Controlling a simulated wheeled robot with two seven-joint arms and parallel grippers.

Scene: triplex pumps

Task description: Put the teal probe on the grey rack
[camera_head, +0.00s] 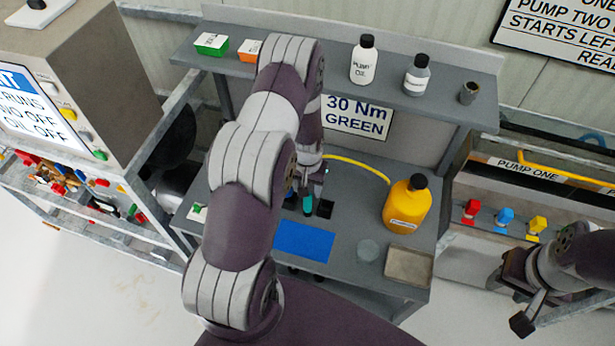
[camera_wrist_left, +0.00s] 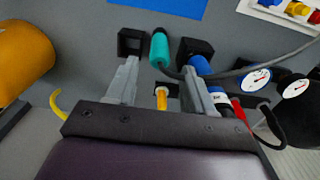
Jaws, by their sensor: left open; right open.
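The teal probe (camera_head: 307,206) is on the grey bench beside small black blocks; it also shows in the left wrist view (camera_wrist_left: 160,48), between two black blocks. My left gripper (camera_wrist_left: 160,68) is open, its fingers pointing toward the probe, one on each side in that view; I cannot tell whether they touch it. In the head view my left arm hides most of this gripper. My right gripper (camera_head: 528,312) is at the lower right, away from the bench, with nothing seen in it. No grey rack is clearly identifiable; a grey metal frame (camera_head: 165,120) stands left of the bench.
A blue mat (camera_head: 304,241), a yellow bottle (camera_head: 407,207), a clear glass (camera_head: 368,250) and a shallow tray (camera_head: 409,265) are on the bench. The shelf (camera_head: 330,72) above holds bottles and small boxes. A blue tool (camera_wrist_left: 203,68), a cable and gauges (camera_wrist_left: 257,78) are near my left gripper.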

